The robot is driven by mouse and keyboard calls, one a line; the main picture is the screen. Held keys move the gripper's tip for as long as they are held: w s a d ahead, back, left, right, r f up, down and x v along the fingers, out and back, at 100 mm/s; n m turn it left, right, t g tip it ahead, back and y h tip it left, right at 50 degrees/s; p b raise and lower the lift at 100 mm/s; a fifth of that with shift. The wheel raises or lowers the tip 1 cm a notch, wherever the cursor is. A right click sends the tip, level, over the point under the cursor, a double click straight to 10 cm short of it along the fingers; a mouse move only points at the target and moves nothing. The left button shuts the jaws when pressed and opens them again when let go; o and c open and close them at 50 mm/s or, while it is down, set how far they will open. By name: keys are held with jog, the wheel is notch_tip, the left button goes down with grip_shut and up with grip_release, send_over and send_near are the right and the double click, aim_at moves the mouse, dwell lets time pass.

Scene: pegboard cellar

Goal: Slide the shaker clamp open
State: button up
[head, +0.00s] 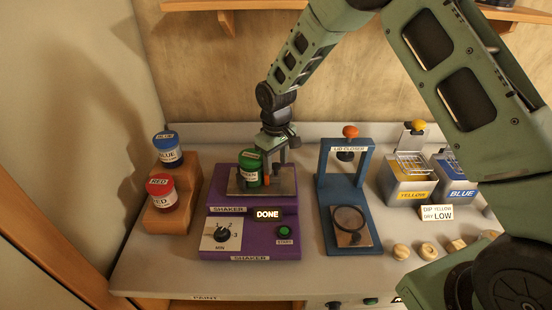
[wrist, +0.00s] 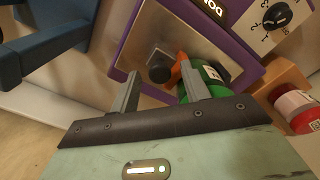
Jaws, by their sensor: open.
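The purple shaker (head: 232,248) stands on the bench, with a metal plate (head: 238,188) on top and a lit "DONE" sign (head: 267,215). A green can (head: 249,171) stands on the plate's left part; it also shows in the wrist view (wrist: 207,78). In the wrist view, an orange clamp piece (wrist: 178,68) lies against the can, with a dark round knob (wrist: 160,69) beside it. My gripper (head: 275,168) is over the plate, right of the can. Its fingers (wrist: 160,76) are open, one toward each side of the knob; contact cannot be told.
A wooden stand (head: 157,222) with blue and red cans is left of the shaker. A blue lid closer (head: 326,185) stands close on the right. Yellow (head: 409,190) and blue (head: 461,192) dip tanks and several wooden pieces (head: 401,251) are farther right.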

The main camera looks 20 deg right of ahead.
grip_shut()
jog(key=d, duration=0.2)
jog(key=s+d, duration=0.1)
jog(key=d, duration=0.1)
jog(key=shift+s, duration=0.15)
grip_release()
notch_tip(320, 180, up, 18)
jog(key=b, duration=0.5)
jog(key=shift+f, duration=0.25)
